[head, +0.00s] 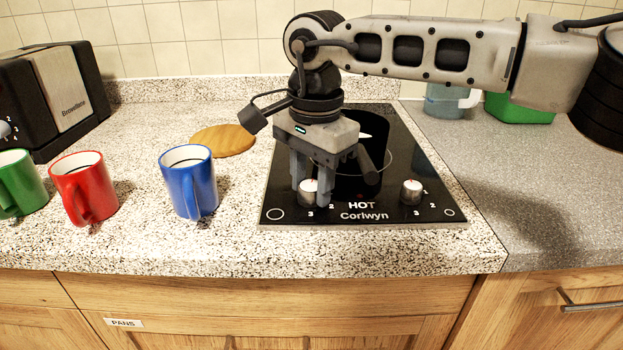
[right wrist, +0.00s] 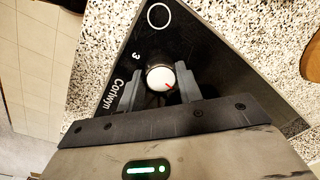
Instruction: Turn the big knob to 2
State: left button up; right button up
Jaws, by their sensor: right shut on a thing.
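The hob (head: 425,190) has two silver knobs on its front edge. The left knob (head: 308,192) stands beside the larger printed circle, with digits 2 and 3 near it. My right gripper (head: 311,185) points down and is shut on this knob. In the right wrist view the knob (right wrist: 160,76) sits between the fingers (right wrist: 157,86) of my right gripper. Its red mark points to the lower right there, away from the printed 3; the other digits are hidden by the gripper. The right knob (head: 411,191) stands free beside the smaller circle. My left gripper is out of view.
A blue mug (head: 190,184), a red mug (head: 86,190) and a green mug (head: 18,187) stand left of the hob. A wooden board (head: 222,141) lies behind them, and a toaster (head: 60,90) is at far left. The right counter (head: 540,200) is clear in front.

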jog(key=m, duration=0.5)
jog(key=shift+m, duration=0.3)
jog(key=m, duration=0.5)
jog(key=shift+a, duration=0.1)
jog(key=m, duration=0.5)
jog(key=shift+m+h+b, duration=0.35)
jog(key=shift+m+h, duration=0.05)
jog(key=m, duration=0.5)
jog(key=shift+w+r, duration=0.1)
jog(key=shift+m, duration=0.3)
jog(key=o, duration=1)
